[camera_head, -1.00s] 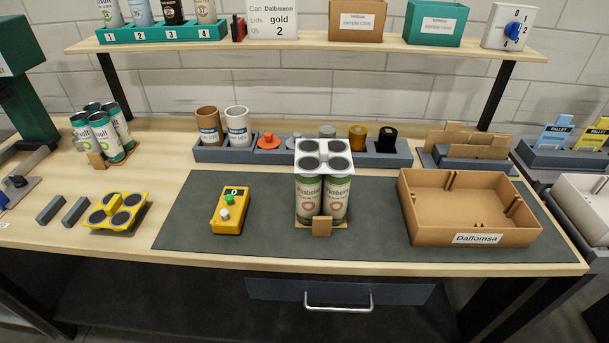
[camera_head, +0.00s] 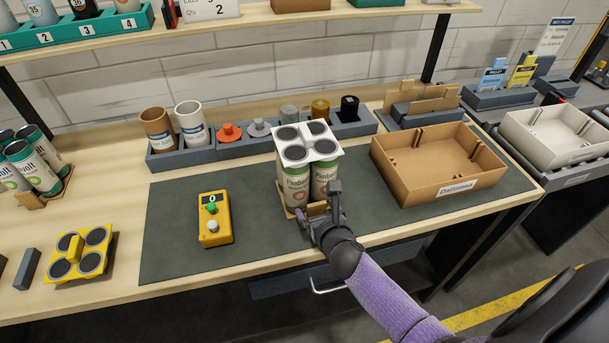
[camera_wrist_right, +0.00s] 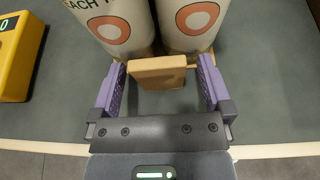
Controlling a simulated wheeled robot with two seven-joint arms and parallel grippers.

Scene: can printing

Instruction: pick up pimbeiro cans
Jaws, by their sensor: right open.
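The Pimbeiro cans (camera_head: 294,186) stand upright in a pack on the dark mat, under a white top holder (camera_head: 308,143) with dark round discs. A brown cardboard base with a front tab lies under them. My right gripper (camera_head: 322,205) is at the front of the pack, low, near the mat. In the right wrist view the cans (camera_wrist_right: 190,22) stand just beyond the fingers. The cardboard tab (camera_wrist_right: 158,72) is between the two open purple fingers (camera_wrist_right: 160,85), with a gap to each finger. My left gripper is not in view.
A cardboard box (camera_head: 440,165) labelled Dallomsa stands right of the cans. A yellow counter device (camera_head: 215,220) is to their left, and a yellow four-disc holder (camera_head: 79,254) lies farther left. A grey rack (camera_head: 180,155) with cups and lids runs behind. Mat between device and cans is clear.

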